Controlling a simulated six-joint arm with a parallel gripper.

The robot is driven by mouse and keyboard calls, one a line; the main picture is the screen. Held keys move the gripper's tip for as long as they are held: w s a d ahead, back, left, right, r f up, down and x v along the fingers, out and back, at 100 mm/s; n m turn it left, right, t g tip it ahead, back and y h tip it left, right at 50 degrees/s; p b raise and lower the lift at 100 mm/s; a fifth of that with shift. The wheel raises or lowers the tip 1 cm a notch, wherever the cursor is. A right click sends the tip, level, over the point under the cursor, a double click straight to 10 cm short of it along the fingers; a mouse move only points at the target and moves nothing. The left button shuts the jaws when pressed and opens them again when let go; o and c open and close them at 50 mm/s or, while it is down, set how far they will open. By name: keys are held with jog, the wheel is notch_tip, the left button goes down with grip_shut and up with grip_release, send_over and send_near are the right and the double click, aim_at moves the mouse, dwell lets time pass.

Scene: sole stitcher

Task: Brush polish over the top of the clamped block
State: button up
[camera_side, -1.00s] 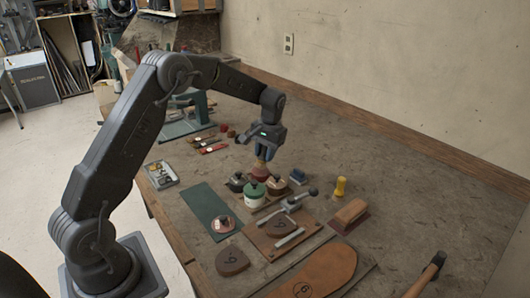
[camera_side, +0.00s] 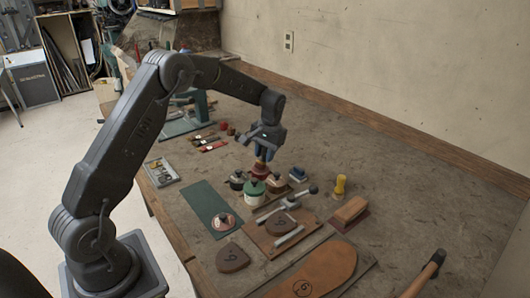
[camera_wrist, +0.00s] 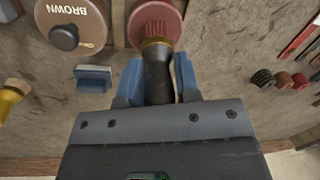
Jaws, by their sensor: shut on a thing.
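My gripper (camera_side: 266,152) is shut on a brush with a dark handle (camera_wrist: 157,80) and a brass collar, held pointing down. Blue finger pads flank the handle in the wrist view. The bristles look reddish and are over the red pot (camera_wrist: 137,20), which stands behind the green jar (camera_side: 254,194) in the side view. I cannot tell whether the bristles touch the pot. The clamped block (camera_side: 281,224) is a dark brown piece on a brown board (camera_side: 262,240), with a grey lever clamp (camera_side: 296,200) beside it. It lies nearer the side camera than my gripper.
A dark jar (camera_side: 237,181) and a brown jar (camera_wrist: 85,14) stand near the red pot. A tan sole (camera_side: 325,268) lies in front.

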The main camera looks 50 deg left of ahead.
dwell(0.5)
jog(key=shift+r, duration=3.5)
jog(key=s+d+r+m+h, duration=0.1)
jog(key=s+d+r+m, duration=0.15)
jog(key=s+d, duration=0.65)
jog(key=s+d+r+m+h, duration=0.1)
jog(key=s+d+r+m, duration=0.2)
jog(key=d, duration=0.9)
jog(key=shift+s+f, duration=0.15)
jog(key=shift+f, duration=0.8)
jog(key=shift+s+f, duration=0.2)
jog(key=shift+f, duration=0.75)
jog(key=shift+s+f, duration=0.15)
jog(key=shift+f, duration=0.8)
